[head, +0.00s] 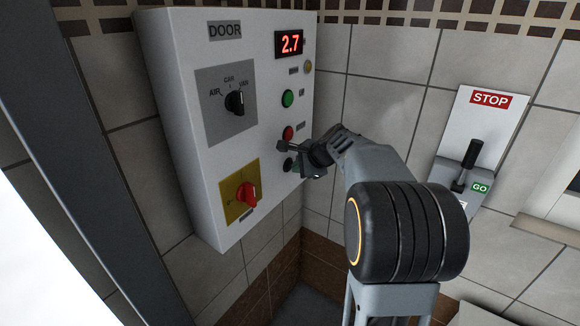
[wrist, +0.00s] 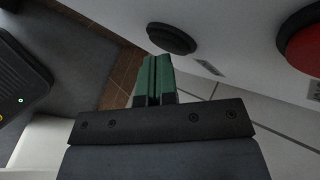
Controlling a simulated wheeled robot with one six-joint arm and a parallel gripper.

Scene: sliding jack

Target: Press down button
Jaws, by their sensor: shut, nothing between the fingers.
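The control panel (head: 210,130) is a white box on the tiled wall. A dark round button (wrist: 171,38) shows just beyond and right of the fingertips, with a visible gap in the picture. I cannot tell the exact distance to the panel face.
Above are a red button (head: 288,132), also in the wrist view (wrist: 303,45), and a green up button (head: 288,98). A red rotary switch (head: 247,195) is lower left. A STOP/GO lever (head: 468,165) is on the right.

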